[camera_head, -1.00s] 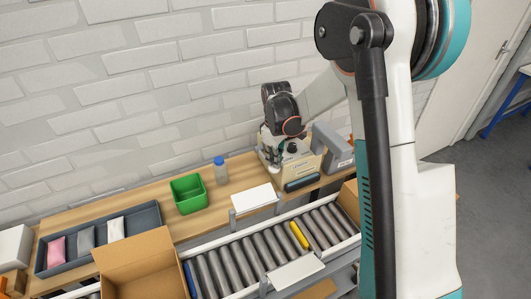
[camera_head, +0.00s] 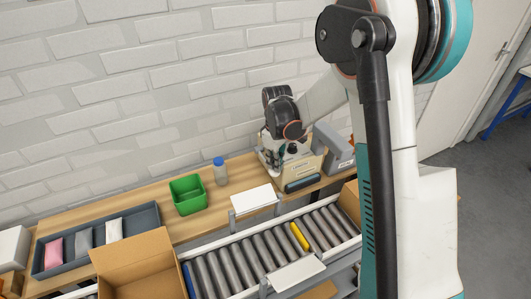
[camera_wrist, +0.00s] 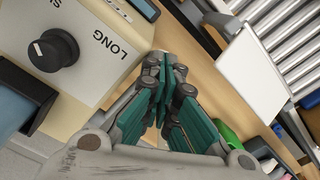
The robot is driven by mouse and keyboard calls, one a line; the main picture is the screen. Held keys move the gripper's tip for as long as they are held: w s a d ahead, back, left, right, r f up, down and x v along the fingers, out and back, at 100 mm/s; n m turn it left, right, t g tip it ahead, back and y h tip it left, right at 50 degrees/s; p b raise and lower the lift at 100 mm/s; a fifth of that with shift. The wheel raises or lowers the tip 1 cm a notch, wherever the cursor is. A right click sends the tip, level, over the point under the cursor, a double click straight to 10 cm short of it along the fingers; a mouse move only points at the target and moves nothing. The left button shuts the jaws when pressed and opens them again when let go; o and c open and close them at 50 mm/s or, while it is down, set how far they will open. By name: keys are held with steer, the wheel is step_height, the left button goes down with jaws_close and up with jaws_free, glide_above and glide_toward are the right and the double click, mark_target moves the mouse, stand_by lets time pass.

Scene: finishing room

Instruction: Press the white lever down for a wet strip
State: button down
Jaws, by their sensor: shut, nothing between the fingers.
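A beige tape dispenser (camera_head: 309,166) stands on the wooden bench in the head view. In the wrist view its panel (camera_wrist: 105,75) fills the upper left, with a black knob (camera_wrist: 55,50) and the word "LONG". I cannot make out the white lever in either view; the arm and fingers cover part of the dispenser. My gripper (camera_wrist: 164,72) is shut and empty, its teal fingers together right beside the dispenser's panel edge. I cannot tell whether the fingers touch it. In the head view the gripper is mostly hidden below my dark wrist.
A grey device (camera_head: 335,148) stands right of the dispenser. A green bin (camera_head: 188,194) and a blue-capped bottle (camera_head: 220,172) stand to the left. A roller conveyor (camera_head: 250,258) runs in front, with an open cardboard box (camera_head: 135,265). A grey tray (camera_head: 60,267) holds several packets.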

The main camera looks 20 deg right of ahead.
steer(key=shift+f, duration=0.15)
steer(key=shift+s+f+b, duration=0.15)
steer(key=shift+f+b, duration=0.2)
steer(key=shift+b, duration=0.15)
steer(key=shift+f, duration=0.15)
steer(key=shift+f+b, duration=0.35)
steer(key=shift+b, duration=0.1)
steer(key=shift+f, duration=0.1)
stand_by(0.5)
steer(key=shift+s+f+b, duration=0.1)
steer(key=shift+f+b, duration=0.25)
steer(key=shift+b, duration=0.05)
steer(key=shift+r, duration=0.2)
step_height(320, 180, up, 10)
steer(key=w+p, duration=0.2)
steer(key=p, duration=0.3)
steer(key=shift+w+a+p, duration=0.15)
steer(key=shift+w+p, duration=0.05)
steer(key=shift+p, duration=0.2)
